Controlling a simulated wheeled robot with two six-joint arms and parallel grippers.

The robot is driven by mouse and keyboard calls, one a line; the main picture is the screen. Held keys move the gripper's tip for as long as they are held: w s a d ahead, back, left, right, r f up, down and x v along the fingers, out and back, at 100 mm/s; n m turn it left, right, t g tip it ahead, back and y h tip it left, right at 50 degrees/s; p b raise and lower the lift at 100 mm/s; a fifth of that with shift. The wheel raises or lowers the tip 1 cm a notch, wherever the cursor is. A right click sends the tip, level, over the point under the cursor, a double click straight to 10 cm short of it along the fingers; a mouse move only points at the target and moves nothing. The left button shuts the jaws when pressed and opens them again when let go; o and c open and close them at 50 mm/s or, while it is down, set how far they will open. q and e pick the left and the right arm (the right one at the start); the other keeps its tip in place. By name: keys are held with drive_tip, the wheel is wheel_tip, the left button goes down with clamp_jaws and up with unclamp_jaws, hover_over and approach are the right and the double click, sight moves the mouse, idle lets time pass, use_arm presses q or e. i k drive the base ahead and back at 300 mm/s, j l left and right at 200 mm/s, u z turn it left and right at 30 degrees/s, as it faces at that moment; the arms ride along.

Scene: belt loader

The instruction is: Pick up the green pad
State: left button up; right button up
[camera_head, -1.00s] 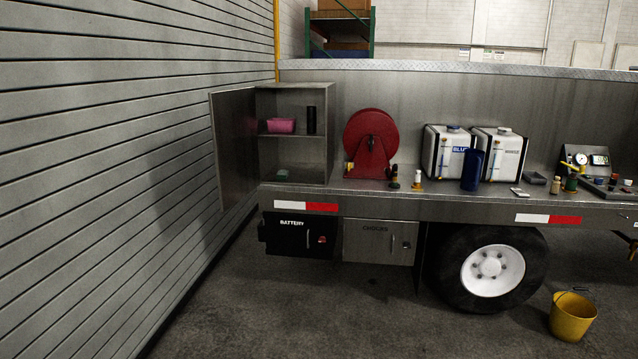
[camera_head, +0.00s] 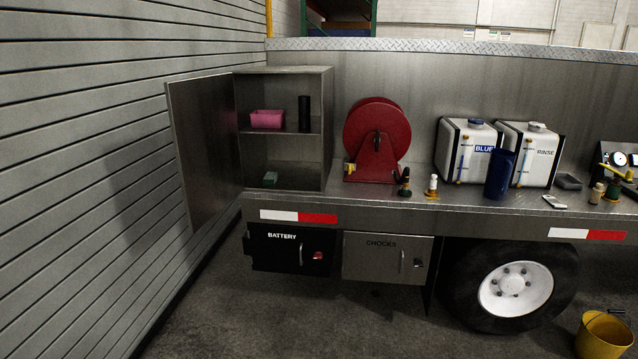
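A small green pad (camera_head: 270,178) with a pale top lies on the floor of the open grey metal cabinet (camera_head: 284,72), in its lower compartment toward the left. The cabinet stands at the left end of the truck bed, and its door (camera_head: 204,150) is swung open to the left. Neither of my grippers shows in the head view.
A pink bin (camera_head: 267,119) and a black cylinder (camera_head: 305,114) stand on the shelf above. A red hose reel (camera_head: 377,140) stands right of the cabinet. The slatted wall (camera_head: 80,180) is close on the left. Floor (camera_head: 330,325) before the truck is clear; a yellow bucket (camera_head: 603,338) stands right.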

sight(270, 178)
drive_tip(key=i, duration=1.65)
